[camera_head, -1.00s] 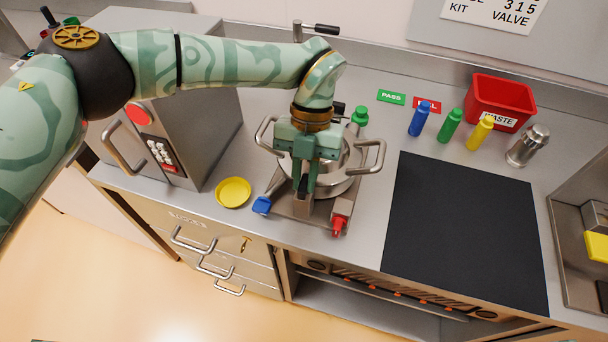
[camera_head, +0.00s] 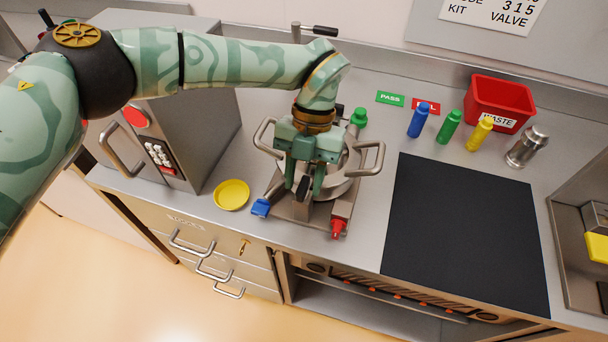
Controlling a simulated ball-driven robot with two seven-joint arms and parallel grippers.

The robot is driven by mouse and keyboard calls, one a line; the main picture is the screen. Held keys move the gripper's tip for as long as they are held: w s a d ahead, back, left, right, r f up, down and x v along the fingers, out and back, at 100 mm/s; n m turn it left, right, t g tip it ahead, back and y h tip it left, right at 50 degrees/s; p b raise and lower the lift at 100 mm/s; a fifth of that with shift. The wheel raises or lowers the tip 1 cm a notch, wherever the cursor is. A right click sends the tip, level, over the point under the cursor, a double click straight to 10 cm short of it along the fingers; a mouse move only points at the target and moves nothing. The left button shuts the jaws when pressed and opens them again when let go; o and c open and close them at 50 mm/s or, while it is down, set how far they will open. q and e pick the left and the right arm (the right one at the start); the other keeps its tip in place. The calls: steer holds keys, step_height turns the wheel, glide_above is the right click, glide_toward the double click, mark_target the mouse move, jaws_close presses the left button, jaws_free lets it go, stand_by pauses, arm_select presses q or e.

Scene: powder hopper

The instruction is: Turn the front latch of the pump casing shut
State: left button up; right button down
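The pump casing (camera_head: 334,188) is a round metal body with two loop handles, standing on a grey base plate on the counter. My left gripper (camera_head: 304,184) is over its front side, pointing down. Its two green fingers are spread, with a gap on both sides of a small dark part, which looks like the front latch (camera_head: 303,188). I cannot tell the latch's exact angle. My gripper and wrist hide much of the casing's top. My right gripper is not in view.
Blue (camera_head: 261,207), red (camera_head: 338,228) and green (camera_head: 359,117) fittings sit around the base plate. A yellow dish (camera_head: 231,195) lies to the left, beside a steel cabinet (camera_head: 205,135). A black mat (camera_head: 465,235) is bare on the right. Bottles and a red waste bin (camera_head: 502,102) stand behind it.

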arm_select(q)
steer(key=v, duration=1.6)
steer(key=shift+w+r, duration=0.1)
